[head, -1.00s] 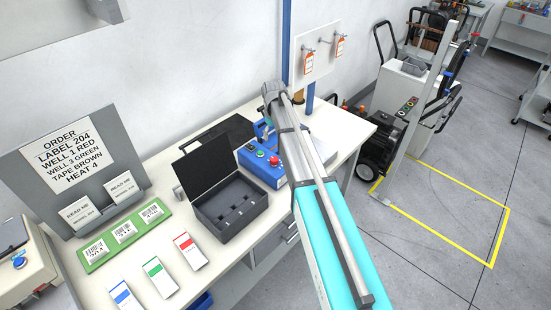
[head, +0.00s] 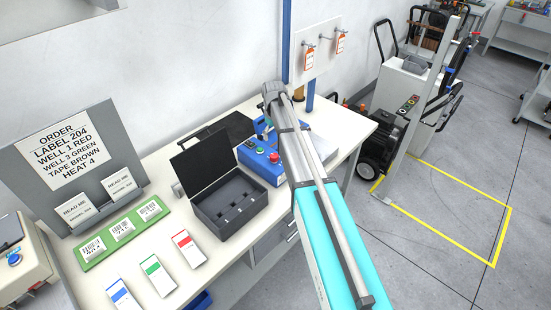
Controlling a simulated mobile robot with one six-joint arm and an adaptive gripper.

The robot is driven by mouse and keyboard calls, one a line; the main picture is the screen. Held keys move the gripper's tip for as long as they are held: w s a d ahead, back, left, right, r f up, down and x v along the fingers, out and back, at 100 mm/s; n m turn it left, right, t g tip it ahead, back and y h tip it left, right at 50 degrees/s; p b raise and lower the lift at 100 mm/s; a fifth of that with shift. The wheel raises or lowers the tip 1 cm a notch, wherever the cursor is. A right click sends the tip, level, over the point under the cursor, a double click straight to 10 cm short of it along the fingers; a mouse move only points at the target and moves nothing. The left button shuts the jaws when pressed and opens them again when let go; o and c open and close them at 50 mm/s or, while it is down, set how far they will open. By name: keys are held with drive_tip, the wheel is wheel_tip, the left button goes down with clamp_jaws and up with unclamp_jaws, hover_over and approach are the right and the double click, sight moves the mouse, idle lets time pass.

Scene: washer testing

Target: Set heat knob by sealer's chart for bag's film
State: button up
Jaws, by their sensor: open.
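The blue sealer (head: 258,166) stands on the bench, left of my arm and partly hidden behind it. Its top carries a green button, a red button (head: 274,157) and a small dark round control (head: 250,144); I cannot tell whether that is the heat knob, nor read a setting. No heat chart is readable. The order sheet (head: 66,150) on a grey board reads LABEL 204, WELL 1 RED, WELL 3 GREEN, TAPE BROWN, HEAT 4. No bag can be made out. My arm reaches up over the bench beside the sealer; its gripper does not show.
An open black case (head: 229,207) sits left of the sealer. A green tray (head: 121,233) with labels and several coloured cards (head: 156,276) lie farther left. Orange-tagged items (head: 309,60) hang behind. Floor on the right, inside a yellow outline (head: 508,232), is largely clear.

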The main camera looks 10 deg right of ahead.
sight(274, 155)
drive_tip(key=shift+f+b, duration=5.4)
drive_tip(key=shift+f, duration=0.35)
drive_tip(key=c, duration=1.1)
drive_tip(key=shift+d, duration=0.15)
drive_tip(key=shift+c, duration=0.2)
